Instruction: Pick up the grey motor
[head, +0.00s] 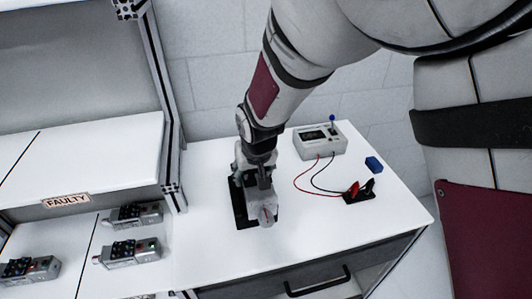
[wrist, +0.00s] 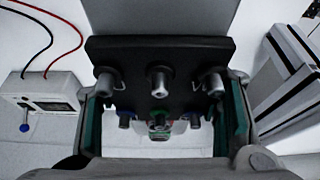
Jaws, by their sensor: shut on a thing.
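The grey motor (head: 262,207) is between the fingers of my gripper (head: 254,178), over the black fixture (head: 240,214) on the white table. In the wrist view, its grey body (wrist: 165,17) is at the top and its black connector block (wrist: 135,58), with several round metal connectors, faces the camera. The teal-padded fingers of my gripper (wrist: 165,118) stand at either side of it. My gripper is shut on the motor. I cannot tell whether the motor touches the fixture; my gripper and the motor hide part of it.
A grey meter box (head: 320,142) with a blue-topped lever stands behind right. Its red and black leads run to clips (head: 358,191). A blue block (head: 374,164) lies nearby. At left, several similar motors (head: 130,252) lie below the FAULTY label (head: 66,200). A metal post (head: 166,110) stands between.

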